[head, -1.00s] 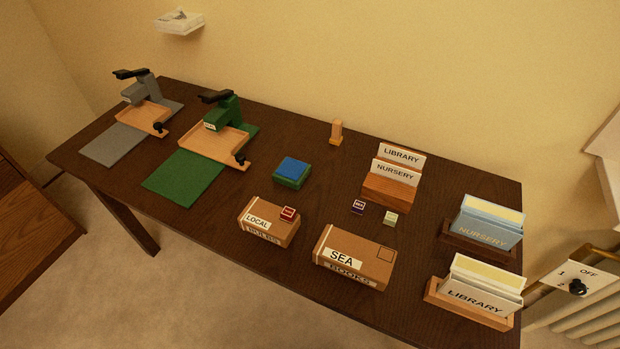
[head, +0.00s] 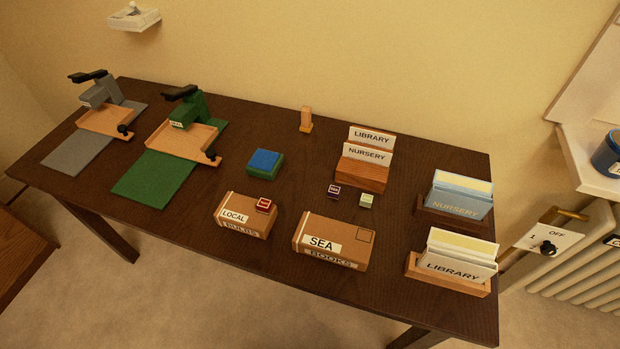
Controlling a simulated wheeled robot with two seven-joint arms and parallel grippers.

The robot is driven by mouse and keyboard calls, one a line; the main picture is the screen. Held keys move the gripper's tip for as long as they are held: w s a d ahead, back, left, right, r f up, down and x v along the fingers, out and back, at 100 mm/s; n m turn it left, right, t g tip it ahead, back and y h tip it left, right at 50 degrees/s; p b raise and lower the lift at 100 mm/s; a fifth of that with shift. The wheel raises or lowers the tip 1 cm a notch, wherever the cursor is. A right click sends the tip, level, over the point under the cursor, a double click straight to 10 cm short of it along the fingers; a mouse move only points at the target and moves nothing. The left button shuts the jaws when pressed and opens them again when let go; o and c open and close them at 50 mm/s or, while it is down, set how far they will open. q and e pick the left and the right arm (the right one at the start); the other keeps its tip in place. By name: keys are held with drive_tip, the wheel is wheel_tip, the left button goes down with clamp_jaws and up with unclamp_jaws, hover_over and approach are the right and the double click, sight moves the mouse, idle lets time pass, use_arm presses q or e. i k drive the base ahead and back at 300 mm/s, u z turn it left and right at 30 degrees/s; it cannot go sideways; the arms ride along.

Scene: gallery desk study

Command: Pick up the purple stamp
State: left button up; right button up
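The purple stamp (head: 334,191) is a small dark purple block with a pale-marked top. It sits on the dark desk (head: 178,222), in front of the wooden card holder (head: 362,175) with LIBRARY and NURSERY cards. A pale green stamp (head: 366,200) stands just to its right, apart from it. A red stamp (head: 264,205) lies on top of the LOCAL box (head: 245,215). Neither of my grippers is in view.
The SEA box (head: 333,241) lies in front of the purple stamp. A blue-topped green pad (head: 264,163) is to its left. Card trays (head: 455,196) stand at right, and two presses (head: 187,137) at left. A wooden peg (head: 306,119) stands behind.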

sight(333, 191)
drive_tip(key=k, duration=0.5)
drive_tip(key=u, duration=1.45)
drive_tip(key=i, duration=1.15)
drive_tip(key=z, duration=2.2)
